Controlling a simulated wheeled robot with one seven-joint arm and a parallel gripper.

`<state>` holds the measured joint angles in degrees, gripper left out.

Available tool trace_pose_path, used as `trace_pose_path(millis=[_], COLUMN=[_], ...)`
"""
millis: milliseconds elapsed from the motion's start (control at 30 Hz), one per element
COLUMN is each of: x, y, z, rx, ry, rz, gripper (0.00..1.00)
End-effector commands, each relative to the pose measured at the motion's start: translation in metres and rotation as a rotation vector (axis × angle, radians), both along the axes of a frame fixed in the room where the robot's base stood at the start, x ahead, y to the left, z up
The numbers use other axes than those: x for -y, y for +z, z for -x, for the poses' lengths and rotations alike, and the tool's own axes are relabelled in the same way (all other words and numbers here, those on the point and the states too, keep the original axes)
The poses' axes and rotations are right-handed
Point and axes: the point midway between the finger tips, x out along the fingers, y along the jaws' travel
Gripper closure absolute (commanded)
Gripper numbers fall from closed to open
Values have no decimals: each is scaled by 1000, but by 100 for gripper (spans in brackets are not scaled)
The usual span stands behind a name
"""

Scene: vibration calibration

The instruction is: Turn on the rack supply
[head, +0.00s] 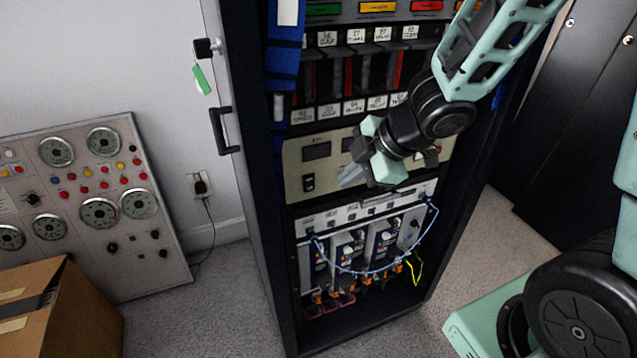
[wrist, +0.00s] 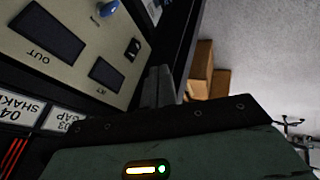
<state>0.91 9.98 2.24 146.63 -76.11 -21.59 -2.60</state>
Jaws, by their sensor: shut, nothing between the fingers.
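The rack supply is a beige panel (head: 292,160) in the middle of the black rack, with dark display windows. A black rocker switch (head: 308,182) sits at its lower left. In the wrist view the panel (wrist: 75,65) appears turned, with the switch (wrist: 133,49) near its edge and a blue knob (wrist: 108,8) above. I cannot tell the switch's position. My gripper (head: 352,178) is shut and empty in front of the panel, to the right of the switch. Its fingers (wrist: 158,86) show close together beside the switch, apparently apart from it. My gripper hides the panel's middle.
The rack's open door (head: 222,80) with a black handle stands at left. Labelled modules (head: 352,107) lie above the panel; blue and yellow cables (head: 365,270) hang below. A gauge panel (head: 90,190) and cardboard box (head: 85,315) are at left. Carpet beside the rack is clear.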

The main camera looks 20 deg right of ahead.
Motion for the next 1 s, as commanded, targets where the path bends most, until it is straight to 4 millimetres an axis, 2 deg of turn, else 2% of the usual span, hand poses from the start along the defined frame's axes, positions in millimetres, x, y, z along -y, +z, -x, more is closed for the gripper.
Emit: trace_pose_path(millis=[267, 467, 600, 733, 800, 1000], x=[-4, -13, -23, -32, -30, -30], y=[-12, -31, -61, -80, -74, -78], z=[-6, -16, -29, -40, -54, -75], rx=[-2, -3, 1, 0, 6, 3], ry=[-4, -2, -1, -2, -4, -5], rz=[16, 14, 15, 16, 15, 14], gripper=[100, 100, 100, 100, 100, 100])
